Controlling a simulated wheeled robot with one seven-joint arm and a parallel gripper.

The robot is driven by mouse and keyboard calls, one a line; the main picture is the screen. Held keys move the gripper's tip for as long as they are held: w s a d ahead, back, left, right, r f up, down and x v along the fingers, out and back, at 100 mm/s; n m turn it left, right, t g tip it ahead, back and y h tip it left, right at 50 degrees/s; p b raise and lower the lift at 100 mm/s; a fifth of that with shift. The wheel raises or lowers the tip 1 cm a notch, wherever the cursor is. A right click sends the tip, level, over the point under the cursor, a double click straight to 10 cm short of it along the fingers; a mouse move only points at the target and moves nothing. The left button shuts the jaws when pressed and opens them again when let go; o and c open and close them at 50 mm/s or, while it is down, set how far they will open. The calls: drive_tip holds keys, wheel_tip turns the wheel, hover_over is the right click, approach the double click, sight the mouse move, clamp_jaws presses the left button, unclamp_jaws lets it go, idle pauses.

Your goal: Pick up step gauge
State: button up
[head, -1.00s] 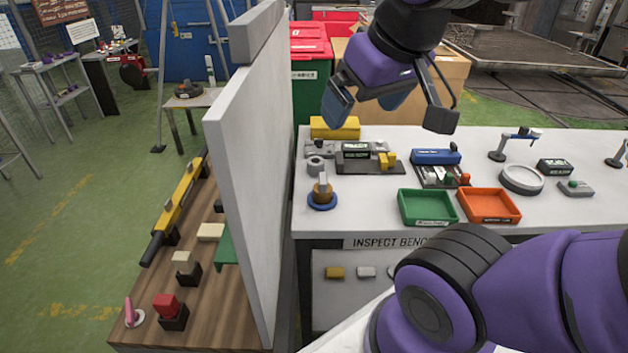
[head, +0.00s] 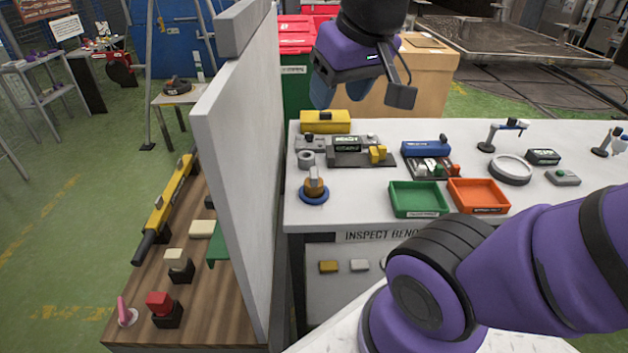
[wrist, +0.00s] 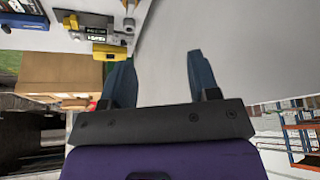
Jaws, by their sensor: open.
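A small yellow stepped block (head: 378,153), which looks like the step gauge, sits at the right end of a dark fixture (head: 348,160) with a display on the inspect bench. It also shows near the top left of the wrist view (wrist: 70,22). I cannot be sure it is the named gauge. My gripper (head: 332,94) hangs above and behind the back left of the bench, apart from everything. In the wrist view its two blue fingers (wrist: 162,80) are spread with nothing between them.
A yellow case (head: 325,121), a grey ring (head: 305,159) and a blue-based knob piece (head: 314,190) stand near the fixture. Green (head: 418,199) and orange (head: 478,196) trays lie to the right. A tall pale panel (head: 240,170) stands along the bench's left side.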

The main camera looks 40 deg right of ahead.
drive_tip(key=w+d+f+m+g, duration=0.1)
drive_tip(key=w+d+f, duration=0.1)
drive_tip(key=w, duration=0.5)
drive_tip(key=m+g, duration=0.4)
drive_tip(key=m, duration=0.1)
hover_over(314, 172)
wheel_tip(314, 172, down, 22)
drive_tip(key=shift+f, duration=5.5)
drive_tip(key=shift+c, duration=0.2)
clamp_jaws()
